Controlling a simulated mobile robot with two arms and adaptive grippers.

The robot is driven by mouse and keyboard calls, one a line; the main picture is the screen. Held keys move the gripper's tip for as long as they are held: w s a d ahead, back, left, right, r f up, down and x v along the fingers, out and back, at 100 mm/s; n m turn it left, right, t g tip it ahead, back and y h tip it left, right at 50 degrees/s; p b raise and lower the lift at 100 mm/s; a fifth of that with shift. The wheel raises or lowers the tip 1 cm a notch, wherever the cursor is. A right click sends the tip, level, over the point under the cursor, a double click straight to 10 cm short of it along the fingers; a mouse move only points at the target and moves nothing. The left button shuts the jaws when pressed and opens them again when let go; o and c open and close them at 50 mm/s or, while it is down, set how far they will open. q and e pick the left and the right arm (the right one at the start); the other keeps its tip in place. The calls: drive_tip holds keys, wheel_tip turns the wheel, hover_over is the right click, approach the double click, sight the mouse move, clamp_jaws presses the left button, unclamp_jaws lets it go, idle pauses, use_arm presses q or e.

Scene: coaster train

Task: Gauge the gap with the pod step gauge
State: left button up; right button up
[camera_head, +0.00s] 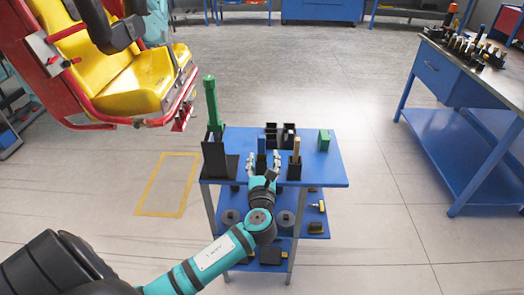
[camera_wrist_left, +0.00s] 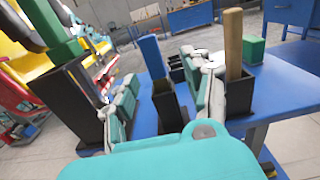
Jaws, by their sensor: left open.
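Three upright tools stand in black holders on a small blue cart (camera_head: 325,168): a tall green one (camera_head: 211,100), a blue-handled one (camera_head: 261,145) and a wooden-handled one (camera_head: 297,148). I cannot tell by looks which is the pod step gauge. My left gripper (camera_head: 263,160) is open and empty at the cart's near edge. In the left wrist view the blue handle (camera_wrist_left: 151,56) and its black holder (camera_wrist_left: 165,105) show between and beyond the fingers, apparently untouched. The yellow seat pod (camera_head: 140,75) with its red frame hangs at upper left. My right gripper is out of view.
A green block (camera_head: 324,140) and open black boxes (camera_head: 280,132) sit on the cart top. Its lower shelf (camera_head: 315,222) holds weights and small parts. A blue workbench (camera_head: 460,85) with tools stands at right. Floor between cart and workbench is clear.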

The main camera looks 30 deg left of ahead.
sight(262, 148)
use_arm(q)
drive_tip(key=x, duration=0.2)
drive_tip(key=p+x, duration=0.1)
drive_tip(key=x, duration=0.2)
drive_tip(key=shift+a, duration=0.45)
drive_tip(key=shift+w+a, duration=0.15)
drive_tip(key=shift+w, duration=0.2)
clamp_jaws()
